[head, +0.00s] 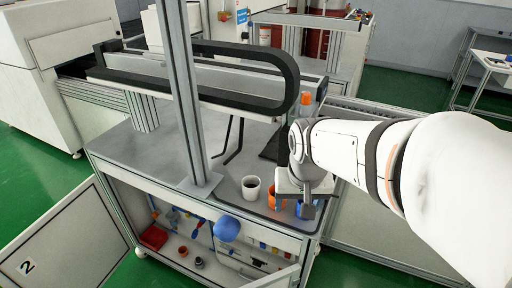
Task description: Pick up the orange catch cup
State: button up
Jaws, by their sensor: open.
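The orange catch cup (273,199) stands on a dark tray at the front right of the grey workbench. Its right side is partly hidden by my gripper (299,197). My gripper comes in from the right, points down and is open. It sits just right of the orange cup, over a blue cup (306,211), which it partly covers. The picture is too small to tell whether the fingers touch either cup.
A white cup (251,188) with dark contents stands left of the orange cup. A metal upright post (186,100) and a black cable chain (270,62) rise above the bench. A blue ball-like object (227,229) is at the bench's front edge. The left benchtop is clear.

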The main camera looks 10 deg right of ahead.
jog(key=shift+o, duration=0.9)
jog(key=w+f+m+p, duration=0.1)
jog(key=w+m, duration=0.1)
jog(key=w, duration=0.5)
jog(key=shift+a+g, duration=0.15)
jog(key=shift+g, duration=0.15)
jog(key=w+f+m+p, duration=0.1)
jog(key=w+f+m, duration=0.25)
jog(key=w, duration=0.45)
jog(key=shift+n+h, duration=0.35)
jog(key=shift+h, duration=0.05)
jog(key=f, duration=0.3)
jog(key=f+p, duration=0.1)
jog(key=f, duration=0.4)
jog(key=shift+w+a+f+p, duration=0.1)
jog(key=shift+w+f+p, duration=0.2)
jog(key=shift+w, duration=0.05)
jog(key=c, duration=1.1)
